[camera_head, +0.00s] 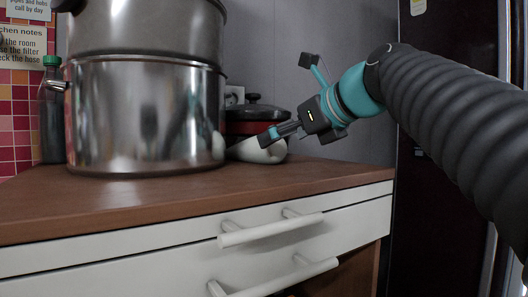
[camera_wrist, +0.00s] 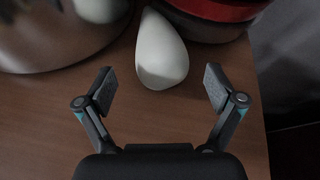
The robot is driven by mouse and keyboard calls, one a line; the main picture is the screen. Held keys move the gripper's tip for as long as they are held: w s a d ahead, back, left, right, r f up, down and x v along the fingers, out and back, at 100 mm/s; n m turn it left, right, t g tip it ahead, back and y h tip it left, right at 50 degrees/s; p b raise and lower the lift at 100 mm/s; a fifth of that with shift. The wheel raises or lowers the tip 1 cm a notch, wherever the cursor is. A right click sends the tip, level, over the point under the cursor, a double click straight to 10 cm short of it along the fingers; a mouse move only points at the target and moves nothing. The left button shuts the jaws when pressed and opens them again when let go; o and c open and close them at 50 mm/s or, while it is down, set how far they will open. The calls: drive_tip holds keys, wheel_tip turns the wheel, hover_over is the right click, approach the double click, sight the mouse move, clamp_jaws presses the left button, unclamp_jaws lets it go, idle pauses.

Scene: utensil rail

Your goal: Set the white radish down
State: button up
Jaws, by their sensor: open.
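The white radish (camera_head: 257,151) lies on the brown wooden counter, between the big steel pot and a red pot. My gripper, also in the head view (camera_head: 287,99), is open. Its fingers are spread wide to either side of the radish's near end, with visible gaps on both sides. In the head view the lower finger partly covers the radish.
Stacked steel pots (camera_head: 146,115) stand close on the left. A red pot with a black lid (camera_head: 252,112) stands just behind the radish. A dark bottle with a green cap (camera_head: 53,110) is at the far left. The counter (camera_head: 150,200) is clear in front; its right edge is near.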

sight(250, 151)
drive_tip(key=shift+x, duration=3.55)
drive_tip(key=shift+w+r, duration=0.1)
drive_tip(key=shift+r, duration=0.05)
drive_tip(key=c, duration=1.8)
drive_tip(key=shift+o, duration=0.2)
